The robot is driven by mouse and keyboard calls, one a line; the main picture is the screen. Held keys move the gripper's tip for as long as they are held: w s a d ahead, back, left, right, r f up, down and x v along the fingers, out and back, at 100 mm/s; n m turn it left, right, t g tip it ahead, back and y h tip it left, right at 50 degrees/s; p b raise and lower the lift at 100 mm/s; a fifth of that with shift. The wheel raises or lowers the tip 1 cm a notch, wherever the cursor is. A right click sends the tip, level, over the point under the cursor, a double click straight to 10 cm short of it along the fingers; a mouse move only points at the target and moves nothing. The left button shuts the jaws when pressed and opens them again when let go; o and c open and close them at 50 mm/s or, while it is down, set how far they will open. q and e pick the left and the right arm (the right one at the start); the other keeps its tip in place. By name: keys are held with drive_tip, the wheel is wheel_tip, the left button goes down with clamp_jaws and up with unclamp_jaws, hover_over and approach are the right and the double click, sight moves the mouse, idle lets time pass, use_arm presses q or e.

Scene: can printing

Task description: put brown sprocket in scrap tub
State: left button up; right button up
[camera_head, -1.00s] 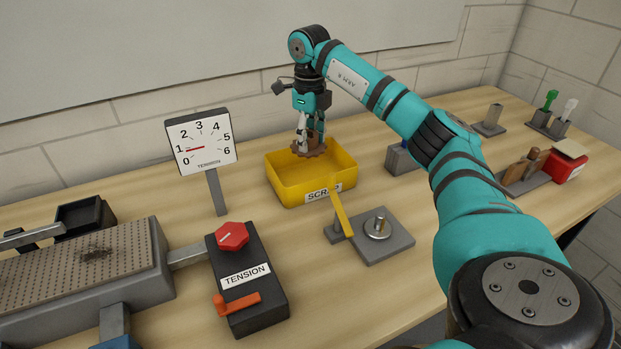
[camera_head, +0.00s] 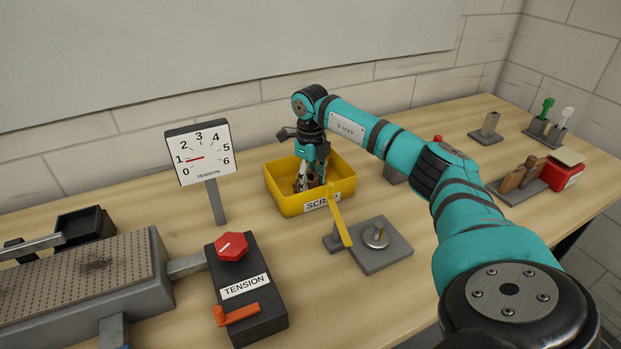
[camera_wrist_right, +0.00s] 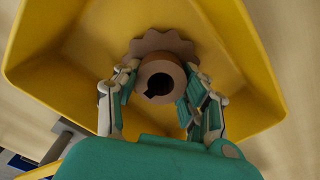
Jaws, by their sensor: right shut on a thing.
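The brown sprocket shows in the right wrist view (camera_wrist_right: 163,45), with its toothed disc and a hub with a dark keyed bore. My right gripper (camera_wrist_right: 160,88) is shut on the sprocket's hub, one finger on each side. In the head view my right gripper (camera_head: 309,184) points down inside the yellow scrap tub (camera_head: 312,207), below its rim. The sprocket is mostly hidden there by the fingers and the tub's front wall. I cannot tell whether it touches the tub floor. My left gripper is not in view.
A small grey stand with a metal peg (camera_head: 376,235) and a yellow lever (camera_head: 339,222) stand close in front of the tub. The tension gauge (camera_head: 200,153) rises to its left. A black tension box (camera_head: 246,290) sits front left. A red container (camera_head: 562,171) is far right.

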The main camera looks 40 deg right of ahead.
drive_tip(key=o, duration=1.2)
drive_tip(key=shift+f, duration=0.1)
drive_tip(key=shift+o, duration=0.2)
wheel_tip(320, 180, up, 12)
drive_tip(key=b, duration=0.1)
drive_tip(key=shift+r, duration=0.2)
